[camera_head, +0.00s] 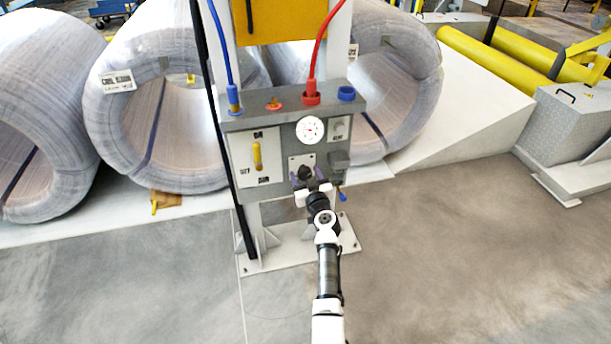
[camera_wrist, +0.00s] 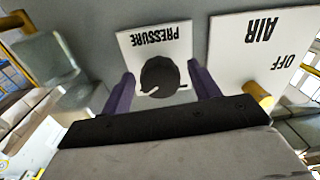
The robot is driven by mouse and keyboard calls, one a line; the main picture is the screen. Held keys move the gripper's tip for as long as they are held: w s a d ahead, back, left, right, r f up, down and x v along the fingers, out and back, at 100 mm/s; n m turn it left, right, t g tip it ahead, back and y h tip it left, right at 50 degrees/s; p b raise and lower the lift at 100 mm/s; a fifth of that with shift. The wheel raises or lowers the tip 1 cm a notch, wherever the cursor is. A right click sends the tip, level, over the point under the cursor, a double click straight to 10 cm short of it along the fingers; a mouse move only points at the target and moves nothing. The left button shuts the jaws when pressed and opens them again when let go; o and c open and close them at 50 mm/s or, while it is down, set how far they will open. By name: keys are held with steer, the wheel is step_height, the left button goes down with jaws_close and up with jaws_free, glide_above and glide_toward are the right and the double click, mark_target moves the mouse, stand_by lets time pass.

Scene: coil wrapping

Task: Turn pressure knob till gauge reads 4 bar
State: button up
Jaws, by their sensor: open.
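The pressure knob (camera_wrist: 160,76) is black and round. It sits on a white plate (camera_wrist: 152,37) marked PRESSURE, which appears upside down in the wrist view. My gripper (camera_wrist: 163,84) is open, with one purple finger on each side of the knob; whether they touch it I cannot tell, though gaps seem to show. In the head view my gripper (camera_head: 306,176) is at the knob and largely hides it. The round white gauge (camera_head: 310,130) is on the grey panel above the knob. It has red marks, but its reading is too small to tell.
A yellow air valve handle (camera_head: 257,156) stands on a white AIR/OFF plate (camera_head: 270,174) left of the knob. A grey block (camera_head: 339,160) juts out at the right. Red (camera_head: 312,90) and blue (camera_head: 233,98) hoses enter the panel top. Wrapped coils (camera_head: 160,120) lie behind. The front floor is clear.

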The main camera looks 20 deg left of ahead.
steer(key=shift+w+a, duration=0.1)
steer(key=c, duration=1)
steer(key=shift+o, duration=0.2)
steer(key=shift+f+m, duration=0.1)
steer(key=shift+m, duration=0.2)
